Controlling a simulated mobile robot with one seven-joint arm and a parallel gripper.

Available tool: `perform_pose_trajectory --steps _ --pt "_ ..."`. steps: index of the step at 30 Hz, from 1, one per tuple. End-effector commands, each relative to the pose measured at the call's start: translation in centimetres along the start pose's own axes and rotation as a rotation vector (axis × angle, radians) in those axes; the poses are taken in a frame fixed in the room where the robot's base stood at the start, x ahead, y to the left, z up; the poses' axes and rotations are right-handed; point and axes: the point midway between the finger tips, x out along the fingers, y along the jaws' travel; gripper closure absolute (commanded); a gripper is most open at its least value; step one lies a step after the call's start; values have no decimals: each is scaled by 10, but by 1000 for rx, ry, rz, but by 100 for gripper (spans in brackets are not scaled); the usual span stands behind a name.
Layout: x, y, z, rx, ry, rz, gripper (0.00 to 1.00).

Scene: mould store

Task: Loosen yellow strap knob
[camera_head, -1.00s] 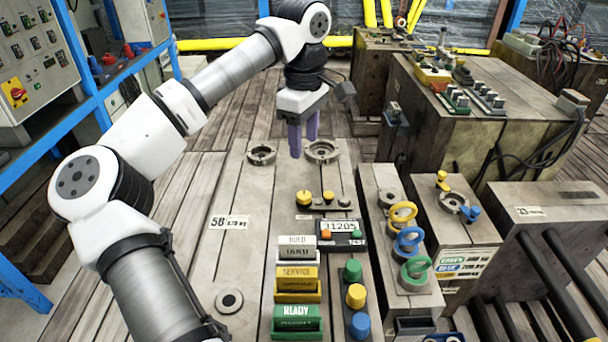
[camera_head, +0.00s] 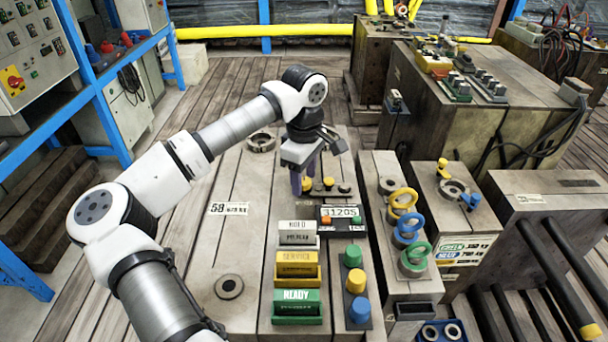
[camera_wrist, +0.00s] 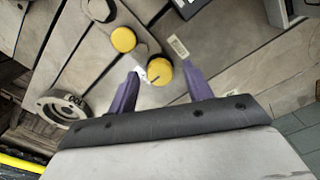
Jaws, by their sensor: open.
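A yellow knob (camera_wrist: 159,71) with a dark line on its top lies between the fingertips of my gripper (camera_wrist: 161,68) in the wrist view. The purple fingers are open, one on each side of it, with visible gaps. In the head view my gripper (camera_head: 302,190) is low over the same knob (camera_head: 307,184), which is partly hidden by the fingers. No text naming either knob as the strap knob is readable.
Grey, yellow and green (camera_head: 297,306) tag holders and coloured buttons (camera_head: 355,281) are nearer. Coloured rings (camera_head: 403,198) stand on the block to the right. Bench at left is mostly clear.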

Motion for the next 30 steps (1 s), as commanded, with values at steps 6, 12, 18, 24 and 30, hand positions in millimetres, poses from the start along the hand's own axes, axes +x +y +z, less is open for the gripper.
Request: perform_pose_trajectory --steps 6,12,18,24,30 --pt "1 0 0 0 0 0 50" --pt "1 0 0 0 0 0 71" --pt "1 0 0 0 0 0 94" --pt "1 0 0 -16 0 0 94" --pt "1 0 0 -89 0 -1 94"
